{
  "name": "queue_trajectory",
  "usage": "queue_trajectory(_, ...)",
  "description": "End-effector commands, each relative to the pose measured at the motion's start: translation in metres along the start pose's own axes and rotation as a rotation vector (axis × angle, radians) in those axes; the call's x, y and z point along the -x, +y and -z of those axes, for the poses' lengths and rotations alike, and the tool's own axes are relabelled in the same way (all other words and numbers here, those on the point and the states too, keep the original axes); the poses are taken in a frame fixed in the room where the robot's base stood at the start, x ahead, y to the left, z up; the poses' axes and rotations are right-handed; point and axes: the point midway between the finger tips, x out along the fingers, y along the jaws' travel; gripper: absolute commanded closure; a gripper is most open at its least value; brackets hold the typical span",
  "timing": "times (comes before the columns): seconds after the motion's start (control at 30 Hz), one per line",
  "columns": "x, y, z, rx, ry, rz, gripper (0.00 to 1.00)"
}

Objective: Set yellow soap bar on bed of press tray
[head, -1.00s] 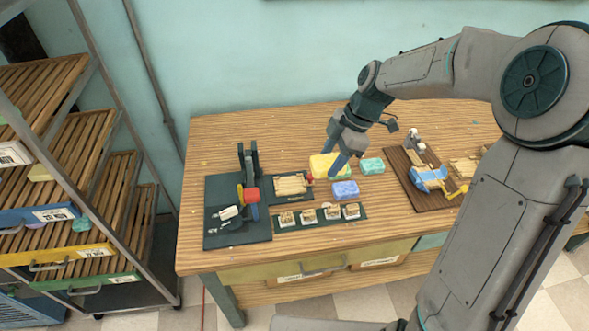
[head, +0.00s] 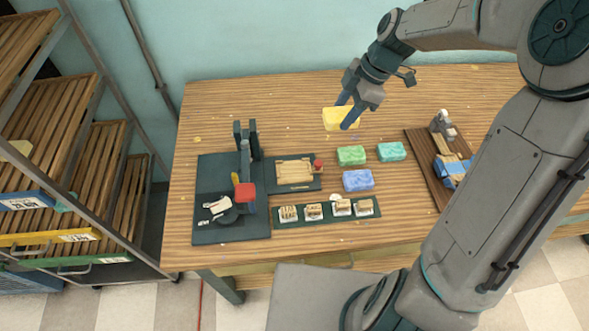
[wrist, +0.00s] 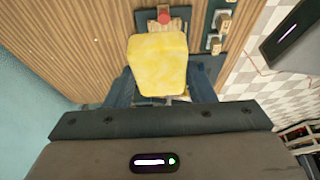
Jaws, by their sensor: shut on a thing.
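The yellow soap bar (head: 338,119) is held between the fingers of my gripper (head: 348,112), raised above the back middle of the table. In the wrist view the yellow soap bar (wrist: 157,64) fills the middle, with a finger on each side. The press tray (head: 293,186) is a dark plate with a light wooden bed (head: 294,170) and a red knob at its right end. It lies to the left of and nearer than my gripper, and its bed looks empty. In the wrist view the soap hides part of the tray.
A green soap (head: 351,155), a teal soap (head: 391,151) and a blue soap (head: 358,180) lie right of the tray. A dark strip (head: 327,212) with several stamps lies in front. A dark press stand (head: 232,232) with a red-ended lever stands left. A brown board (head: 425,165) lies right.

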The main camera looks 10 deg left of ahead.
Motion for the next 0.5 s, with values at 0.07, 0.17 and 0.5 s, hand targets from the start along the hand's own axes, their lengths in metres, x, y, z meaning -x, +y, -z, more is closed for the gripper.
queue_trajectory(0.07,-0.010,0.000,-0.004,0.000,0.000,0.000,0.79)
queue_trajectory(0.17,-0.019,0.000,-0.008,0.000,0.000,0.000,0.79)
queue_trajectory(0.5,-0.051,0.000,-0.019,0.003,0.000,0.001,0.79)
